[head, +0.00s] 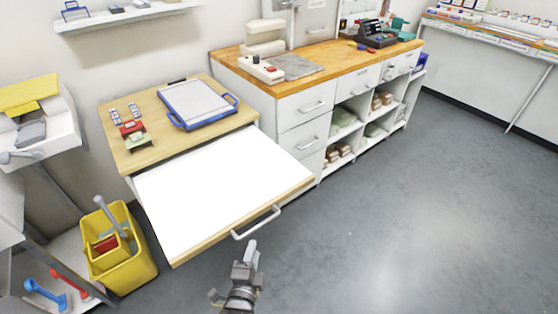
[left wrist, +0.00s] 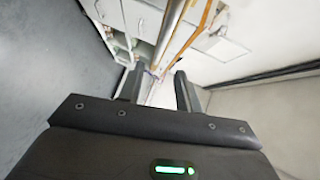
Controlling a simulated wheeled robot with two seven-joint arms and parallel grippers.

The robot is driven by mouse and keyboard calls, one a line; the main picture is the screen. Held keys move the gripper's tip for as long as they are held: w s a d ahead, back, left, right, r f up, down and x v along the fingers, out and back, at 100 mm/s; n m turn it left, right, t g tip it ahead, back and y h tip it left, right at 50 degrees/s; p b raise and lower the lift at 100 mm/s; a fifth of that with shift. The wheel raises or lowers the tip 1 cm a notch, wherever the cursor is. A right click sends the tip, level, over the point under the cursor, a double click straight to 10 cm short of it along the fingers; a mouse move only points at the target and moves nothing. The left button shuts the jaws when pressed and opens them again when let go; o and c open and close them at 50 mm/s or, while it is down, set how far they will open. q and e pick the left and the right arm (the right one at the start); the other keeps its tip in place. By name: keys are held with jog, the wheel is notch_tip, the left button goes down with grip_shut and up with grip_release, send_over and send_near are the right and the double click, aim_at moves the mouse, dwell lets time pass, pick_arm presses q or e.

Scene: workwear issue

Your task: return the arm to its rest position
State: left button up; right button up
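My left gripper (head: 250,252) is at the bottom middle of the head view, just below the bar handle (head: 256,222) of a pulled-out drawer with a white inside (head: 215,190). In the picture there is a small gap between its tip and the handle. In the left wrist view its two dark fingers (left wrist: 158,90) stand apart with nothing seen between them, so it is open and empty. My right gripper is in neither view.
A wooden-topped table (head: 225,92) with a blue-rimmed tray (head: 197,103) stands behind the drawer. A yellow bucket (head: 130,272) is at left. A white cabinet (head: 290,115) stands behind. The grey floor (head: 420,210) at right is clear.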

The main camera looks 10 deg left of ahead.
pick_arm(q)
jog(key=shift+n, duration=0.3)
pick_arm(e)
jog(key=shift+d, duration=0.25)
pick_arm(q)
notch_tip(320, 180, down, 13)
jog(key=s+d+n+g+h, duration=0.1)
jog(key=s+n+g+h, duration=0.1)
jog(key=n+g, duration=0.15)
jog(key=s+a+f+n+g, duration=0.2)
jog(key=s+a+f, duration=0.15)
jog(key=f, duration=0.55)
jog(key=s+a+f+n+g, duration=0.25)
jog(key=s+f, duration=0.25)
jog(key=f, duration=0.3)
jog(key=s+a+f+n+g, duration=0.2)
jog(key=s+f, duration=0.4)
jog(key=s, duration=0.6)
jog(key=s+a+f+n+g, duration=0.2)
jog(key=s+a+f+g, duration=0.2)
jog(key=s, duration=0.8)
notch_tip(320, 180, down, 2)
jog(key=shift+s+a+f+g+y, duration=0.25)
jog(key=shift+a+g+y, duration=0.1)
jog(key=shift+g, duration=0.35)
